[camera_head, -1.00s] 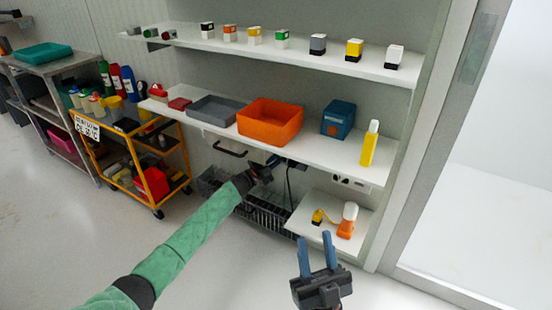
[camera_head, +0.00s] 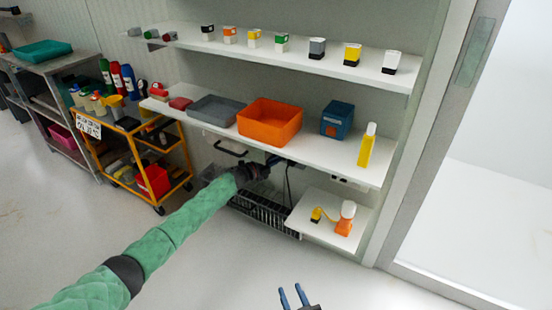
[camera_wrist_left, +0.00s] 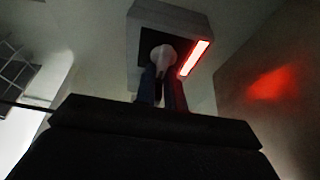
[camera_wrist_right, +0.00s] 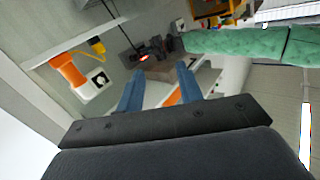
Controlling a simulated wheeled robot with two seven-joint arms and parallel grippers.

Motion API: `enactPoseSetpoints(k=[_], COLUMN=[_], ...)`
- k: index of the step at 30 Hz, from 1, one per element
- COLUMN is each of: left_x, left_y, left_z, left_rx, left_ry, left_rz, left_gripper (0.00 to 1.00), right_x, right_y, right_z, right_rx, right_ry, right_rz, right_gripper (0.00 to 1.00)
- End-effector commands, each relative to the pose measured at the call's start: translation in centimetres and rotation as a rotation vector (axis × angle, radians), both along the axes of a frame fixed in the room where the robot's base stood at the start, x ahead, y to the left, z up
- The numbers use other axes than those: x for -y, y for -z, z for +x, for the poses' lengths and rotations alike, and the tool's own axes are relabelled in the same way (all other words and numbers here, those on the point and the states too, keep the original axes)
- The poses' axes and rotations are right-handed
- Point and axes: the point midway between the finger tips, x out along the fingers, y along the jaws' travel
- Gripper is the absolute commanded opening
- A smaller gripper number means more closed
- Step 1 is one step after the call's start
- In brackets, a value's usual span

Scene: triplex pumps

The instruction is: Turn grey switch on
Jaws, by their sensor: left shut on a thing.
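The grey switch box (camera_wrist_left: 140,40) shows in the left wrist view, with a pale round knob (camera_wrist_left: 163,55) and a lit red bar (camera_wrist_left: 195,58) beside it. My left gripper (camera_wrist_left: 162,82) is shut on the knob, its blue fingers at the knob's lower part. In the head view my left gripper (camera_head: 272,161) is under the middle shelf, and the switch is hard to make out there. My right gripper (camera_head: 291,292) is open and empty, low at the front; its parted fingers also show in the right wrist view (camera_wrist_right: 160,85).
The middle shelf (camera_head: 330,157) overhangs the left gripper and carries an orange bin (camera_head: 270,122) and a blue box (camera_head: 337,119). A wire basket (camera_head: 265,213) hangs below. A small shelf (camera_head: 318,235) with an orange-white bottle (camera_head: 345,218) is at right. The floor in front is clear.

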Motion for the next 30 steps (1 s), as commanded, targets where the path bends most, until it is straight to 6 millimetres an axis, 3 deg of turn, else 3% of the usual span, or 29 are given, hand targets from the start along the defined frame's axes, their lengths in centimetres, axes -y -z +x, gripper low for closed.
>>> enactPoseSetpoints(k=[6,18,19,22,30], left_x=[0.1,0.1,0.1,0.1,0.0], left_y=[0.2,0.3,0.3,0.2,0.1], left_z=[-0.1,-0.1,-0.1,-0.1,-0.1], left_rx=[0.009,0.012,0.012,0.012,0.013], left_ry=[0.001,0.002,0.002,0.002,0.001], left_rz=[0.022,0.026,0.026,0.026,0.025], left_gripper=[0.0,0.0,0.13,0.33,0.33], right_x=[0.0,0.0,0.0,0.0,0.0], right_y=[1.9,2.2,2.2,2.2,2.1], right_z=[-0.5,-0.5,-0.5,-0.5,-0.5], right_rx=[-0.057,-0.066,-0.066,-0.065,-0.064], right_ry=[-0.004,-0.006,-0.006,-0.005,-0.005], right_rz=[-0.013,-0.015,-0.015,-0.014,-0.014], right_gripper=[0.36,0.36,0.36,0.36,0.36])
